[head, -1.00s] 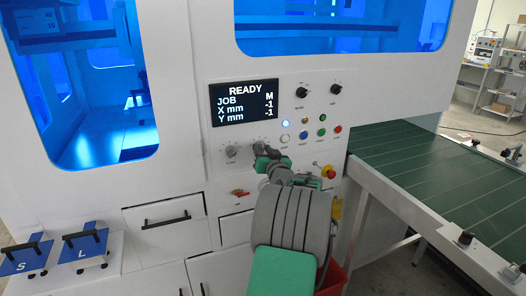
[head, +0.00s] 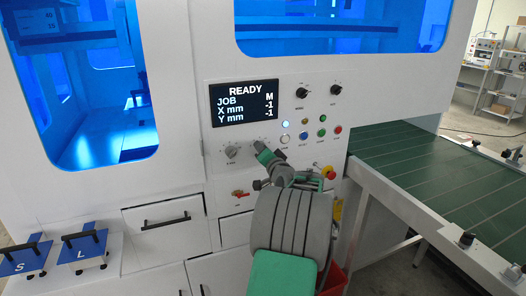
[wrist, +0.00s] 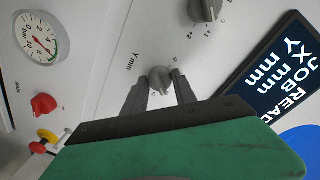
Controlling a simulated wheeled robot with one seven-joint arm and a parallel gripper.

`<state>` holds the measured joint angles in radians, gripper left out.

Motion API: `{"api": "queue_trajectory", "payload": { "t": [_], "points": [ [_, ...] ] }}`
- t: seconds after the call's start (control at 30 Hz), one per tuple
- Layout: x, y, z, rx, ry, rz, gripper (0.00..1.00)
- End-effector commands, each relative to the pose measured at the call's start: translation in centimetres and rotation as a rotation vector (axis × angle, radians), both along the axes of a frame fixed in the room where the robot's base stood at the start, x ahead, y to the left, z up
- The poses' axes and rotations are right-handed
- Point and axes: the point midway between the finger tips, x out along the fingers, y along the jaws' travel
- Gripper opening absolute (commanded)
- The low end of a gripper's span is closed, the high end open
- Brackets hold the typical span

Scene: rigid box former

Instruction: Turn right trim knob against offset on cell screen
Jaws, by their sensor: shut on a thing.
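The cell screen (head: 245,102) reads READY, JOB M, X mm -1 and Y mm -1; part of it shows in the wrist view (wrist: 275,65). The right trim knob (wrist: 160,83), grey and labelled Y mm, sits on the white panel below the screen. My gripper (wrist: 160,77) is shut on this knob, one finger on each side of it. In the head view my gripper (head: 262,147) hides most of that knob. The left trim knob (head: 232,152) is free, left of my gripper; it also shows at the top of the wrist view (wrist: 203,10).
Several coloured buttons (head: 304,136) and a red-and-yellow emergency stop (head: 328,171) lie right of my gripper. A red knob (head: 239,194) is below. The wrist view shows a round gauge (wrist: 40,37). A green conveyor (head: 430,165) stands at the right.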

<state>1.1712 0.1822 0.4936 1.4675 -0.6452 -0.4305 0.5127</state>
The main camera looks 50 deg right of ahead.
Motion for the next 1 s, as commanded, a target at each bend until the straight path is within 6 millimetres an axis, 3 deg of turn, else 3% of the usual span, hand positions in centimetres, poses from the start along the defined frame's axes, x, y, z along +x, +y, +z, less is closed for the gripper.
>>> {"api": "queue_trajectory", "payload": {
  "t": [0.6, 0.63, 0.87, 1.0],
  "points": [
    [-0.02, 0.00, -0.11, 0.044, -0.024, 0.000, 0.00],
    [-0.02, 0.00, -0.11, 0.044, -0.024, 0.000, 0.35],
    [0.00, 0.00, -0.06, 0.043, -0.025, 0.000, 0.54],
    [0.00, 0.01, -0.02, 0.043, -0.025, 0.000, 0.55]
  ]
}}
